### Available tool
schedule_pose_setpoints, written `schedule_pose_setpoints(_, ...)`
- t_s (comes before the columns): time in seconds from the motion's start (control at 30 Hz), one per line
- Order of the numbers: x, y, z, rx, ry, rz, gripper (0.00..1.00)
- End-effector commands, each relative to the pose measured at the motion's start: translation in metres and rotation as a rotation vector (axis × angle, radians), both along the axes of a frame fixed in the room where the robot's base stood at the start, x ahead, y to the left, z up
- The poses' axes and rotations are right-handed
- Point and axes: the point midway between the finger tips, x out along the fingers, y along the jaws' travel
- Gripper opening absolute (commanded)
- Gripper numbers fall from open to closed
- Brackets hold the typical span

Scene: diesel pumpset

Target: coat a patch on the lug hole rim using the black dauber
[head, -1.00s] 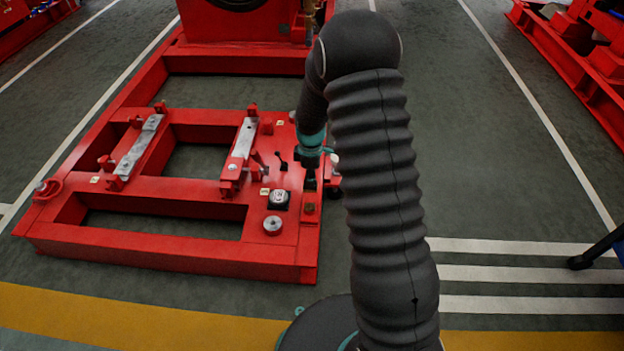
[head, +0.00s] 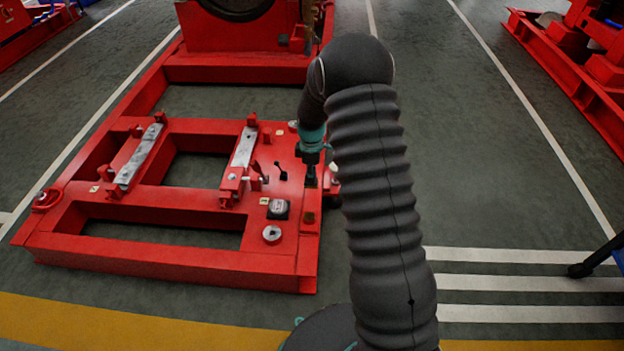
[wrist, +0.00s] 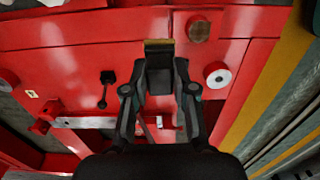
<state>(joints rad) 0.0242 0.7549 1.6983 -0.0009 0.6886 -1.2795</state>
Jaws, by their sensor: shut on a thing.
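My gripper (wrist: 160,85) is shut on the black dauber (wrist: 159,66), a dark block with a yellowish strip at its far end. In the head view my gripper (head: 311,160) points down over the right side of the red base frame (head: 170,262), and the dauber shows small and dark below it. I cannot tell whether the dauber touches the red surface. A red lug with a round opening (head: 46,198) stands at the frame's left front corner, well away from my gripper. Another red part beside my gripper is mostly hidden by my arm, so I cannot tell if it has a hole.
A black lever (head: 281,171), a gauge-like black box (head: 278,208) and a pale round disc (head: 271,235) are close to my gripper. Two grey-topped rails (head: 140,155) (head: 244,147) cross the frame.

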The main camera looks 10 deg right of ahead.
Motion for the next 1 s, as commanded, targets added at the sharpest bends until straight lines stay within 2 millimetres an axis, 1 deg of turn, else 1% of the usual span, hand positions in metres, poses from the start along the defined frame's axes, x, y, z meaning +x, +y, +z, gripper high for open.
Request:
schedule_pose_setpoints(0.7, 0.058, -0.019, 0.0, 0.0, -0.001, 0.0, 0.0)
schedule_pose_setpoints(0.83, 0.064, -0.021, 0.0, 0.0, 0.0, 0.0, 0.0)
schedule_pose_setpoints(1.0, 0.065, -0.021, 0.0, 0.0, 0.001, 0.0, 0.0)
